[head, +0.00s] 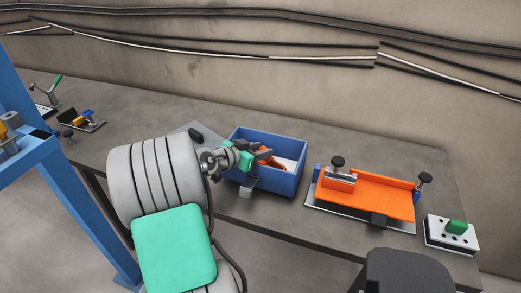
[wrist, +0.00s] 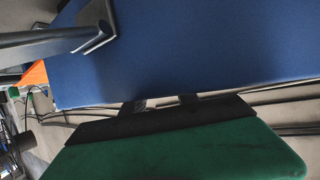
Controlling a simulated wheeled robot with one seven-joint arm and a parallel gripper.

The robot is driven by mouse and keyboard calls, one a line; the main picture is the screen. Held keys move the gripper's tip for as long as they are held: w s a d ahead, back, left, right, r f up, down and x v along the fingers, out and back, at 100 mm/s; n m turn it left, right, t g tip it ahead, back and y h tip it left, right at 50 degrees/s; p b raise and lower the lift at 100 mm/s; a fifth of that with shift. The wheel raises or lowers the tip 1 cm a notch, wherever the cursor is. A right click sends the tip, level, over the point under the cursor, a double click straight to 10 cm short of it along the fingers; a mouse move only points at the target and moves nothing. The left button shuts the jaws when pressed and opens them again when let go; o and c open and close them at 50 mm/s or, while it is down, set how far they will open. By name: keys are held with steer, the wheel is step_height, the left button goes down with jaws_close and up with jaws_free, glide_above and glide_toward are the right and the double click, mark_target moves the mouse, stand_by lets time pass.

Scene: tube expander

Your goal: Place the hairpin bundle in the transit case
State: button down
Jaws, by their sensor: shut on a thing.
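The transit case is an open blue box (head: 282,184) on the bench, right of the middle in the head view. A broad blue surface (wrist: 200,45) fills most of the wrist view. My gripper (head: 264,155) reaches over the case's left side, with its fingers within the opening. An orange-brown piece (head: 265,153), apparently the hairpin bundle, shows at the fingers, and the gripper is shut on it. The fingers partly hide it, and I cannot tell whether it touches the case floor. The wrist view does not show the grip clearly.
An orange fixture (head: 375,192) with black knobs stands right of the case. A small dark object (head: 195,136) lies left of the case. The bench behind the case is clear.

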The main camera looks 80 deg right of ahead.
steer(key=c, duration=0.9)
jaws_free()
steer(key=shift+f, duration=0.1)
steer(key=b+v, duration=0.2)
steer(key=v, duration=1)
steer(key=w+a+f+n+t+y, duration=0.2)
steer(key=w+a+n+t, duration=0.25)
steer(key=w+a, duration=0.45)
steer(key=w+a+f+n+t+y, duration=0.35)
steer(key=w+a+n, duration=0.25)
steer(key=w+a, duration=0.2)
steer(key=a+n+y, duration=0.2)
steer(key=a+n, duration=0.2)
steer(key=a, duration=0.5)
steer(key=a+n+t+y, duration=0.1)
steer(key=a+n+y, duration=0.1)
steer(key=a+n, duration=0.3)
steer(key=a+n+y, duration=0.2)
steer(key=a+n, duration=0.2)
steer(key=a, duration=0.9)
steer(key=shift+s+a+f+t+y, duration=0.15)
steer(key=shift+t+y, duration=0.1)
steer(key=shift+t, duration=0.15)
